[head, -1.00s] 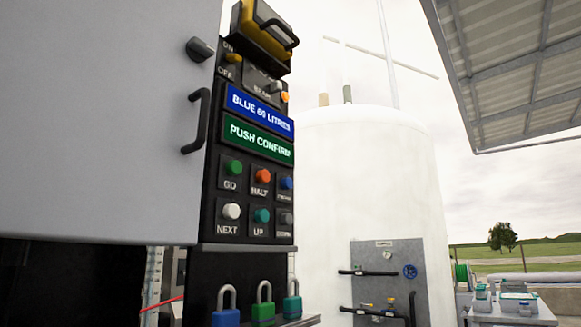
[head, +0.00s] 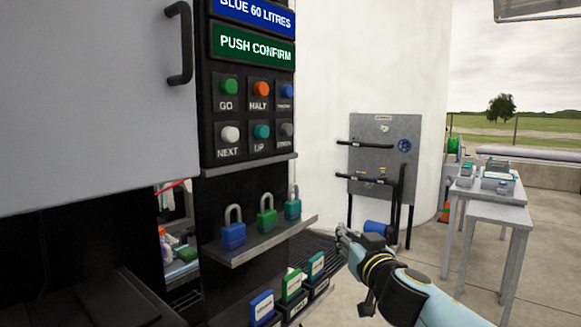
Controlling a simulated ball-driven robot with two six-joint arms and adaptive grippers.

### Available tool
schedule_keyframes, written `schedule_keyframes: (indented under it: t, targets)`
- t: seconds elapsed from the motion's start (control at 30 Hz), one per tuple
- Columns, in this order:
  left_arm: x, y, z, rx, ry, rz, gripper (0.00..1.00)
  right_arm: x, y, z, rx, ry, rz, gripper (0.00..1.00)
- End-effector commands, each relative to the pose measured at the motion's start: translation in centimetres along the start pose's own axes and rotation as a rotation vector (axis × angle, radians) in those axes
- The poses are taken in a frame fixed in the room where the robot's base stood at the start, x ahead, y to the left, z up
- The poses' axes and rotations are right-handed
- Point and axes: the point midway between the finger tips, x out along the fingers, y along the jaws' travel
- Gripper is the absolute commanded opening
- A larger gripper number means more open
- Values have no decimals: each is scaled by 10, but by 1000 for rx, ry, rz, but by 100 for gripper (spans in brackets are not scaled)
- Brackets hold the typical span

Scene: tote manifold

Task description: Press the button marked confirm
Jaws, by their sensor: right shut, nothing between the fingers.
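The button panel (head: 208,158) shows at the left centre of the head view, with a green sign (head: 254,45) reading PUSH CONFIRM above the buttons. The top row has a green GO button (head: 228,88), an orange HALT button (head: 261,89) and a blue button (head: 287,91) whose label is too small to read surely. Below are a white NEXT button (head: 229,134), a teal UP button (head: 262,131) and a grey button (head: 287,129) with an unclear label. My right gripper (head: 343,236) is shut and empty, lower right of the panel and apart from it. My left gripper is out of view.
A shelf (head: 256,243) with blue, green and teal padlocks juts out below the buttons. Labelled boxes (head: 291,288) sit lower down. A grey cabinet door (head: 90,100) stands left of the panel. A pipe board (head: 377,128) is behind; tables (head: 490,212) stand far right.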

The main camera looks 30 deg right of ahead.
Motion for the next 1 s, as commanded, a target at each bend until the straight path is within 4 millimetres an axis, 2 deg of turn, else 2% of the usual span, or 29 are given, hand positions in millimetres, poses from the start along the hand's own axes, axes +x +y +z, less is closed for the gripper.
schedule_keyframes:
  t: [0.03, 0.2, 0.3, 0.4, 0.5, 0.6, 1.0]
  targets:
    - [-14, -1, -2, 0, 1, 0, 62, 1, -5, -44, 18, 61, -9, 0]
    - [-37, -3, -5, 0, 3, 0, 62, -7, -19, -160, 93, 251, -43, 0]
    - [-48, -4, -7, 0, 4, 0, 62, -17, -26, -216, 134, 347, -65, 0]
    - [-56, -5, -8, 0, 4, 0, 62, -27, -31, -257, 165, 421, -86, 0]
    - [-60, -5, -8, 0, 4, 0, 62, -36, -34, -284, 185, 469, -101, 0]
    - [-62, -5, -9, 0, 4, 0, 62, -40, -36, -296, 197, 494, -109, 0]
    - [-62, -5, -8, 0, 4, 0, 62, -41, -36, -299, 201, 501, -111, 0]
